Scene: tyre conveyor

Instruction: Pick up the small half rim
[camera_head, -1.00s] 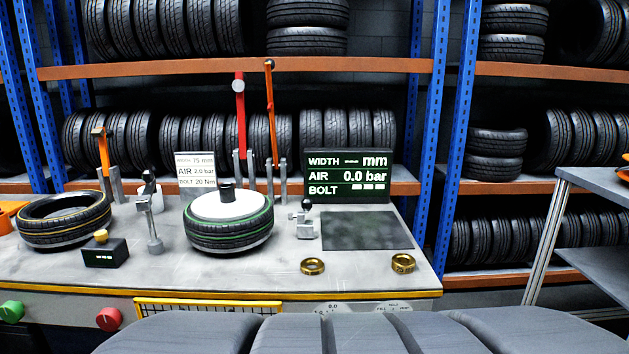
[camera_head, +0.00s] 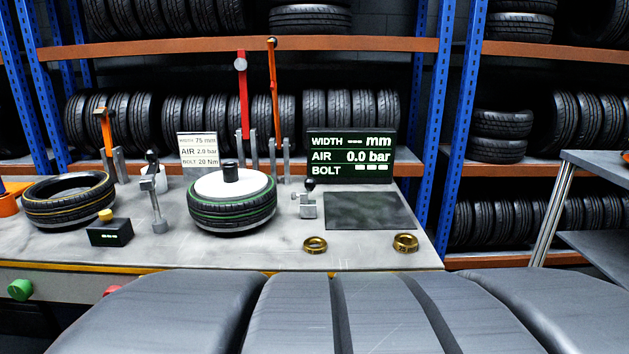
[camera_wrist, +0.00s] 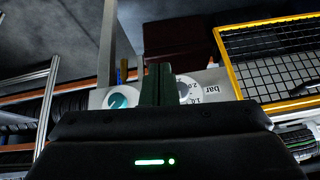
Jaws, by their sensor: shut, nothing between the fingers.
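I cannot pick out the small half rim for sure. A white disc (camera_head: 222,185) with a black hub lies on a green-striped tyre (camera_head: 232,212) at the middle of the workbench. Two small brass rings lie near the bench's front edge, a left one (camera_head: 315,244) and a right one (camera_head: 405,243). My gripper (camera_wrist: 158,84) shows in the wrist view only, shut and empty. It is in front of a pale panel with dials and is not on any half rim.
A yellow-striped tyre (camera_head: 68,203) lies at the left of the bench (camera_head: 280,258). A dark mat (camera_head: 368,211) lies right of centre, before the display (camera_head: 350,156). A yellow-framed mesh basket (camera_wrist: 229,62) is at right in the wrist view. A grey shelf (camera_head: 597,163) stands at right.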

